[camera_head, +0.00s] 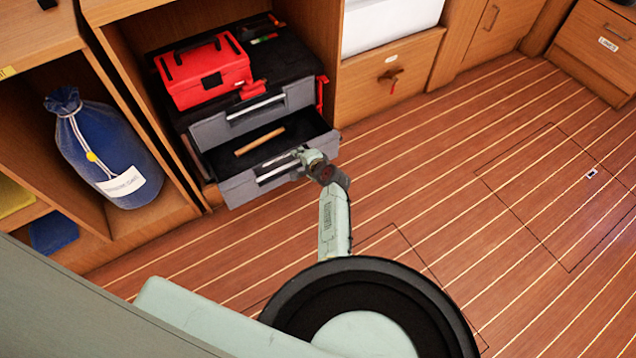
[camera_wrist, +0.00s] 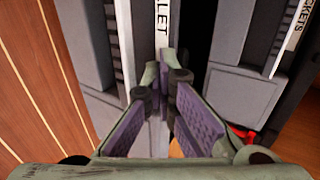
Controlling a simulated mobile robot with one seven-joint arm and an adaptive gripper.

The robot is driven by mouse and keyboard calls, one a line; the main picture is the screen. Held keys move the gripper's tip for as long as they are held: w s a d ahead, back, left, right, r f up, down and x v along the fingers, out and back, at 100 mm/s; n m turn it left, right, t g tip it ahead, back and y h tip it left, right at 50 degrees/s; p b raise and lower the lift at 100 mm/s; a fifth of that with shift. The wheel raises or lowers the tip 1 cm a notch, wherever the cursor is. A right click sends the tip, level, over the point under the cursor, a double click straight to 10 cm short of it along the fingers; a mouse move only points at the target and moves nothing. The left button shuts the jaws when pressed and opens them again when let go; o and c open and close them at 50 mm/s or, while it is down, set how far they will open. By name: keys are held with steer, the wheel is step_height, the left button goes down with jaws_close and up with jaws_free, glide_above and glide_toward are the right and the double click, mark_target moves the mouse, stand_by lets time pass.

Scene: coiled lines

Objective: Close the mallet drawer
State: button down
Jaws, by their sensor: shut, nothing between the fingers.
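The mallet drawer (camera_head: 240,188) is the lower grey drawer of a black tool chest in the head view, and it stands pulled out. A wooden handle (camera_head: 260,141) lies inside it; whether a mallet head is attached cannot be told. The drawer's label strip, ending in "LLET", shows in the wrist view (camera_wrist: 161,20). My gripper (camera_head: 302,156) is at the right part of the drawer front, close to the handle bar. In the wrist view, my gripper's purple-padded fingers (camera_wrist: 164,88) are shut and empty in front of the drawer face. Contact cannot be made out.
The upper drawer (camera_head: 240,112) of the chest is less far out; its label in the wrist view ends in "CKETS". A red toolbox (camera_head: 204,72) sits on top. A blue bag (camera_head: 105,150) stands in the left cubby. The plank floor (camera_head: 450,180) at right is clear.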

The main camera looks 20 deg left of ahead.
steer(key=w+a+b, duration=0.5)
steer(key=w+a, duration=0.2)
steer(key=a, duration=0.2)
steer(key=shift+w+a+b, duration=0.3)
steer(key=shift+a, duration=0.05)
